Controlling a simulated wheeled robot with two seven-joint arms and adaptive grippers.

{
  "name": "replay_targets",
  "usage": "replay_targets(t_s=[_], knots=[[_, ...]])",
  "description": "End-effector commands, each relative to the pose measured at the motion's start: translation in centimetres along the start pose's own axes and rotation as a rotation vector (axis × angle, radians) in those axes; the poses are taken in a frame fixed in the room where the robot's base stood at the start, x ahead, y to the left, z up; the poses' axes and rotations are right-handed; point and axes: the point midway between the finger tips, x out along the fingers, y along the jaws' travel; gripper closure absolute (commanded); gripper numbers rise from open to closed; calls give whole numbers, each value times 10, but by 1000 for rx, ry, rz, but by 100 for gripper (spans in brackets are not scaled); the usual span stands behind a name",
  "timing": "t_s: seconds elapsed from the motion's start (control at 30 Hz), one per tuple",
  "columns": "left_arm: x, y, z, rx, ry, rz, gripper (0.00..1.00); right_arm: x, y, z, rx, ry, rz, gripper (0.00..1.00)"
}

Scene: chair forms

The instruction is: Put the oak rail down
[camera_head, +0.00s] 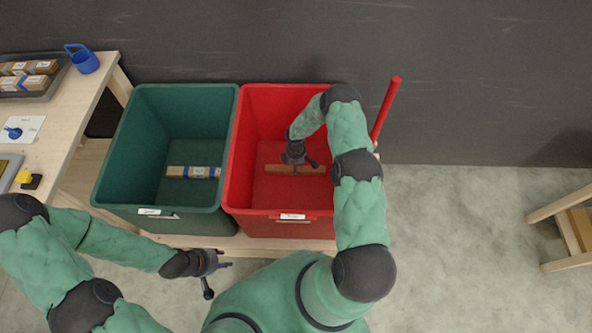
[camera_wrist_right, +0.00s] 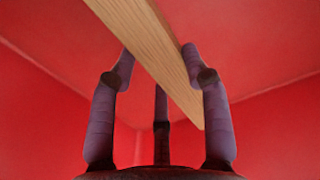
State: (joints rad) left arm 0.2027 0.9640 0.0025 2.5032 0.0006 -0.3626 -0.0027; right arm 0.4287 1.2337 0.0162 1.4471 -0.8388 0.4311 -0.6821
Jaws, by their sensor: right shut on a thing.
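The oak rail (camera_head: 290,169) is a plain light-brown wooden bar inside the red bin (camera_head: 263,212). My right gripper (camera_head: 305,164) reaches down into the red bin and is shut on the rail. In the right wrist view the rail (camera_wrist_right: 160,55) runs at a slant between the fingers (camera_wrist_right: 160,75), with red walls around it. I cannot tell whether the rail touches the bin's floor. My left gripper (camera_head: 222,262) is empty in front of the green bin, its fingers apart.
The green bin (camera_head: 110,170) on the left holds a rail with blue and white marks (camera_head: 193,172). A red post (camera_head: 385,108) stands behind my right arm. A wooden frame (camera_head: 567,228) is at right.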

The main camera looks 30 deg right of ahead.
Motion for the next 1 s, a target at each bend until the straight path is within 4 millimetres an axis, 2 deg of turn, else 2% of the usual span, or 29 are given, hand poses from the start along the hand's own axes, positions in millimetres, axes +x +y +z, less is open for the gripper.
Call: replay_targets(t_s=[0.13, 0.33, 0.73, 0.77, 0.8, 0.83, 1.0], knots=[[5, -2, 0, 0, 0, 0, 60, 10, 7, 2, 1, 0, 0, 98], [14, -5, -1, 0, 0, 0, 60, 36, 6, 2, 1, 0, 0, 98], [17, -6, -1, 0, 0, 0, 60, 39, 6, 1, 1, 0, 2, 98], [17, -6, -1, 0, 0, 0, 60, 39, 5, 1, 1, 0, 1, 50], [16, -6, -1, 0, 0, 0, 60, 38, 5, 1, 0, 0, 1, 38], [16, -6, -1, 0, 0, 0, 60, 38, 5, 1, 1, 0, 1, 30], [16, -6, -1, 0, 0, 0, 60, 38, 5, 1, 0, 0, 1, 29]])
